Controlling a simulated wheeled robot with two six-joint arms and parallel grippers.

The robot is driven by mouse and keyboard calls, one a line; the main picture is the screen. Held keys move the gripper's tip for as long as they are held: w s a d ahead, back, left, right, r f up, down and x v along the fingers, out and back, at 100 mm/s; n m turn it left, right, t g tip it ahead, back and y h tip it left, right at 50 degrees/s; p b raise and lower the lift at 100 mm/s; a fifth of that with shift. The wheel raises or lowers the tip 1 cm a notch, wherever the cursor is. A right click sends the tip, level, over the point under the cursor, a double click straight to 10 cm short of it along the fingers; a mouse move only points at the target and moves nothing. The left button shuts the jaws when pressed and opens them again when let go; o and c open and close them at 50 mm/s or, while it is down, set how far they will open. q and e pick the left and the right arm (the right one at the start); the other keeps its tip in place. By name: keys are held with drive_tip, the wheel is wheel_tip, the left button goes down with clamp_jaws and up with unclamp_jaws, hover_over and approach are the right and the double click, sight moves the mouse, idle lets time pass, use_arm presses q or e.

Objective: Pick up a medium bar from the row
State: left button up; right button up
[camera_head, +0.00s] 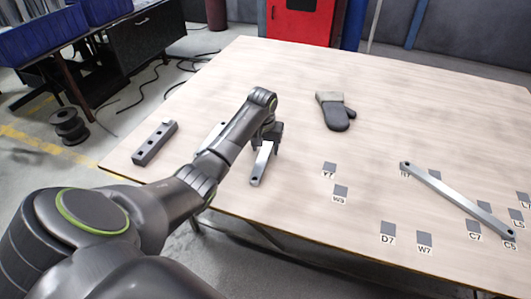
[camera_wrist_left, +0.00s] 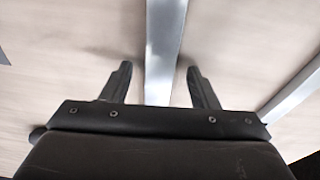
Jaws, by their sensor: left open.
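A grey metal bar (camera_head: 262,165), apparently one of the medium bars, lies on the table under my left gripper (camera_head: 268,137). In the left wrist view the same bar (camera_wrist_left: 164,45) runs between the two fingers of my left gripper (camera_wrist_left: 159,68), with a gap on each side. The gripper is open. A second bar (camera_head: 211,134) lies to the left, partly hidden behind my left arm; a bar, probably this one, crosses the right side of the left wrist view (camera_wrist_left: 290,90). My right gripper does not show.
A short dark-grey bar with holes (camera_head: 155,143) lies near the table's left edge. A long bar (camera_head: 458,200) lies at the right across labelled grey squares. A dark mitt (camera_head: 335,111) lies behind the gripper. The table's (camera_head: 400,90) far middle is clear.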

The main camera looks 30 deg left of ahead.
use_arm(q)
drive_tip(key=shift+f, duration=0.25)
clamp_jaws()
drive_tip(key=shift+r, duration=0.1)
